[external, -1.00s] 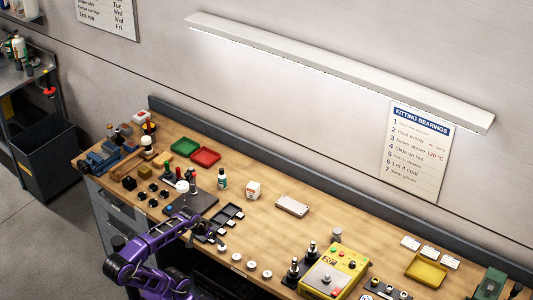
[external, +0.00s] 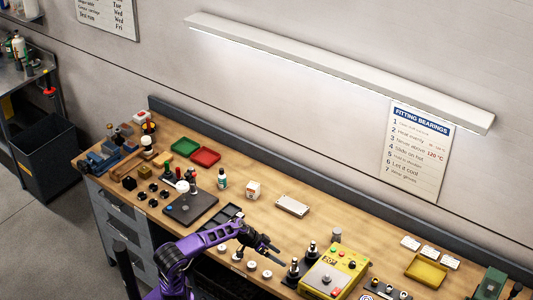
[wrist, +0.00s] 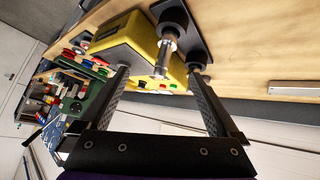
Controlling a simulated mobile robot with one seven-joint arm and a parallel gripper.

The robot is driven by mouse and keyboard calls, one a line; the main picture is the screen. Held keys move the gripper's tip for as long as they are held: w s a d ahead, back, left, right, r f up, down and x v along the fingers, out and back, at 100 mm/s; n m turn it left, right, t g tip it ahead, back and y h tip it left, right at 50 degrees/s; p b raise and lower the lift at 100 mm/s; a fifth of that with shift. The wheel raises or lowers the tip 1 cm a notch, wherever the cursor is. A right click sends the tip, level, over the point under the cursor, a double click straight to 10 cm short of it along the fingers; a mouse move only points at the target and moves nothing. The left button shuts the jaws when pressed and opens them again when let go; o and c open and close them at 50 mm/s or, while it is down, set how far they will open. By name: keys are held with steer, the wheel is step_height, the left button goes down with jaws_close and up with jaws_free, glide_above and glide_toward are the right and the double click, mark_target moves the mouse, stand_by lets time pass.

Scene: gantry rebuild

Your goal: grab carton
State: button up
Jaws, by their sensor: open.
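The likely carton is a small white box with an orange-brown mark (external: 253,190), standing upright near the middle of the bench in the external view. I cannot make it out in the wrist view. My gripper (external: 272,247) is open and empty, above the front part of the bench, nearer the camera and a little right of the box, well apart from it. Its two fingers (wrist: 160,75) show spread in the wrist view, with nothing between them in grip.
A yellow control box (external: 335,270) and black-based metal posts (external: 311,250) stand right of my gripper; the yellow box (wrist: 115,35) also fills the wrist view's upper left. A pale metal case (external: 292,206) lies right of the carton, a dropper bottle (external: 222,179) left. Small white round parts line the front.

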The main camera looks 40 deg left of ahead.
steer(key=w+d+r+t+h+b, duration=0.2)
steer(key=w+d+r+t+h, duration=0.25)
steer(key=w+d, duration=0.4)
steer(key=n+t+y, duration=0.3)
steer(key=n+y, duration=0.6)
steer(key=y, duration=0.5)
glide_toward(253, 185)
steer(key=shift+h, duration=0.25)
steer(key=w+f, duration=0.1)
steer(key=w+a+f, duration=0.1)
steer(key=w+f, duration=0.1)
steer(key=shift+t, duration=0.25)
steer(key=shift+w+r+x, duration=0.1)
steer(key=shift+r+x, duration=0.05)
steer(key=shift+x, duration=0.85)
steer(key=shift+w+r+x, duration=0.1)
steer(key=shift+r+x, duration=0.1)
steer(key=shift+x, duration=0.85)
steer(key=shift+r+x, duration=0.15)
steer(key=shift+x, duration=0.85)
jaws_close()
